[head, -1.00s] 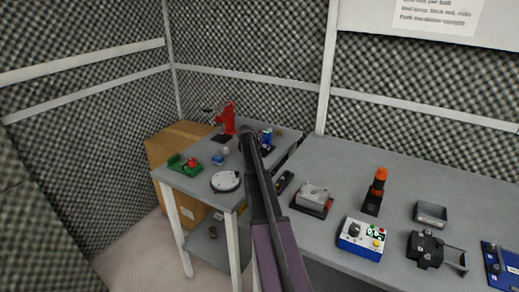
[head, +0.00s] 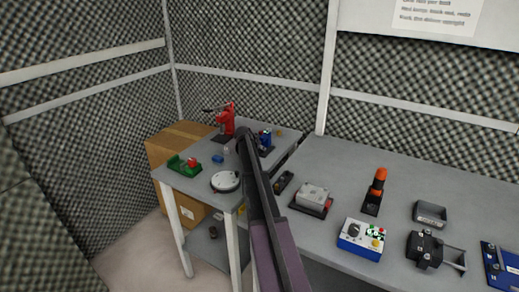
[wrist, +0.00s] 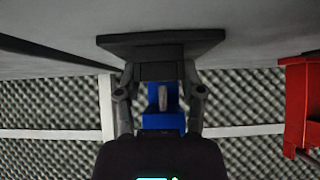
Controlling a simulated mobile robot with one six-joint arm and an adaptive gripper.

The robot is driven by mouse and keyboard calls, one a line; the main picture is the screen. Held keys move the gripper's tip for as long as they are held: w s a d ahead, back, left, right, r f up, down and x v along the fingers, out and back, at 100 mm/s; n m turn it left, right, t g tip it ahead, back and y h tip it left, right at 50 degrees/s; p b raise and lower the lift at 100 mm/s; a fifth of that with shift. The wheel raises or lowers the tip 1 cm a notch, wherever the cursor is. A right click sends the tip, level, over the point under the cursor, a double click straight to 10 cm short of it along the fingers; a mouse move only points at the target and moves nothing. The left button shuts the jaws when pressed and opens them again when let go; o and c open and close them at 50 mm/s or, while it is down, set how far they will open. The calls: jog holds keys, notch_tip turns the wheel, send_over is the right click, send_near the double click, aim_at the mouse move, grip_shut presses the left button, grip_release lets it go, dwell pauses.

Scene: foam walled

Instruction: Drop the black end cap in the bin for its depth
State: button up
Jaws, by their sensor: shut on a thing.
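My gripper (wrist: 160,80) shows in the wrist view with its fingers closed in on a dark piece between their tips. That piece fits the black end cap, but its outline blends with the fingers. In the head view my arm reaches over the left table and hides the gripper and what it holds. A blue fixture (wrist: 164,121) appears just beyond the fingers in the wrist view, with a dark flat base (wrist: 110,43). It also stands behind my arm in the head view (head: 266,138).
The left table carries a red press (head: 228,118), a green fixture (head: 184,165) and a white dial (head: 226,181).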

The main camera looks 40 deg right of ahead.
jog(key=shift+s+a, duration=0.35)
jog(key=shift+a, duration=0.55)
jog(key=o, duration=1.2)
jog(key=shift+w, duration=0.1)
jog(key=shift+r, duration=0.1)
